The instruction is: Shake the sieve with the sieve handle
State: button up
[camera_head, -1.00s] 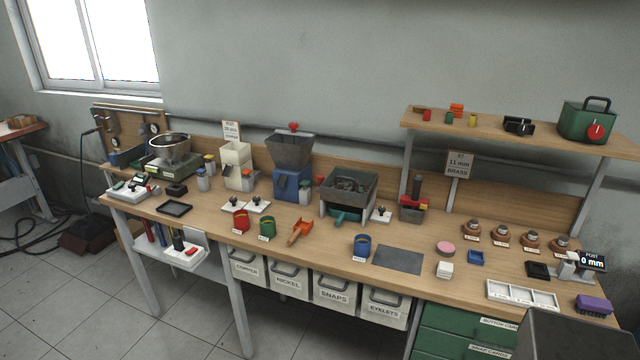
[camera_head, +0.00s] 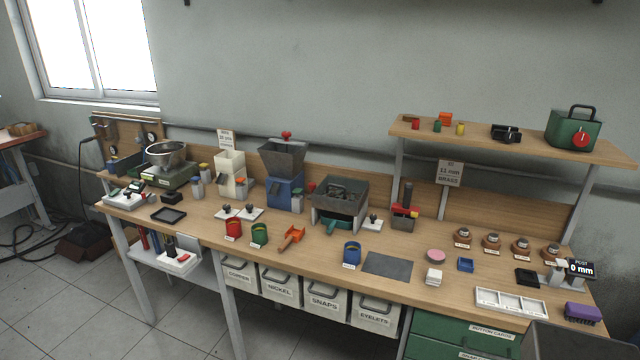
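The sieve (camera_head: 347,187) is a grey square box on legs, filled with dark small parts. It stands level near the middle of the workbench. A teal piece (camera_head: 332,228) sticks out at the front beneath it; I cannot tell if this is the sieve handle or a scoop. A short white-based piece with a dark knob (camera_head: 373,223) stands just right of the sieve. My gripper is not in view, and nothing is seen touching the sieve.
The workbench (camera_head: 200,222) is crowded. A blue hopper machine (camera_head: 284,190) stands left of the sieve. Red, green and blue cups (camera_head: 352,253), an orange scoop (camera_head: 292,237) and a dark mat (camera_head: 387,266) lie in front. A raised shelf (camera_head: 550,147) is at right.

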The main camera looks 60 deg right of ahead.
aim_at(312, 186)
jog(key=k, duration=1.2)
jog(key=z, duration=0.7)
jog(key=i, duration=2.1)
jog(key=u, duration=0.55)
